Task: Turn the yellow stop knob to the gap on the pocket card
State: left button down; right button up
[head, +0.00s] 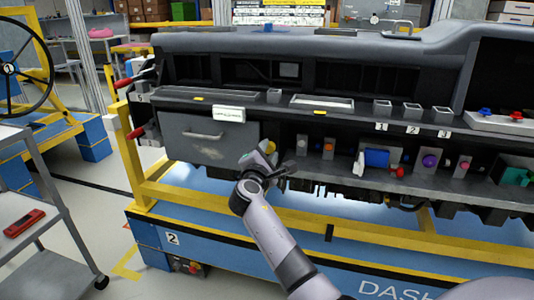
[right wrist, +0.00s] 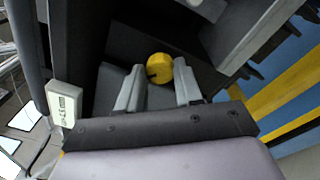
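The round yellow stop knob (right wrist: 159,67) has a dark notch or mark at its lower left. In the head view the knob (head: 270,147) is mostly hidden behind my right gripper (head: 264,158), at the right edge of the grey drawer front. In the right wrist view my right gripper (right wrist: 158,76) is open, with one finger on each side of the knob; I cannot tell whether they touch it. My left gripper is not in view.
The dashboard module (head: 300,42) has a lower shelf with a blue cylinder (head: 376,158), a purple knob (head: 430,160) and other small parts right of my gripper. A yellow rail (head: 350,228) runs below. A cart (head: 40,180) with a red device stands left.

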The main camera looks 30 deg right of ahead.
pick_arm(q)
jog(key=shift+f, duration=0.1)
pick_arm(e)
jog(key=shift+f, duration=0.1)
jog(key=shift+f+m+b, duration=0.1)
jog(key=shift+m+b, duration=0.6)
jog(key=shift+b, duration=0.05)
pick_arm(q)
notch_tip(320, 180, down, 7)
jog(key=b, duration=0.5)
pick_arm(e)
jog(key=m, duration=0.5)
jog(key=shift+f, duration=0.2)
jog(key=shift+m+b, duration=1)
jog(key=m+b, duration=0.3)
jog(key=shift+r+h, duration=0.1)
jog(key=shift+h, duration=0.3)
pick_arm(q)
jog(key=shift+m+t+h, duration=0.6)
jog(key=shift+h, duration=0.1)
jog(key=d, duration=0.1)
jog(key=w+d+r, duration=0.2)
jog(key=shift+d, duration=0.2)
pick_arm(e)
jog(key=shift+m, duration=0.3)
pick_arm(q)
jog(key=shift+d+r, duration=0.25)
pick_arm(e)
jog(key=shift+r, duration=0.1)
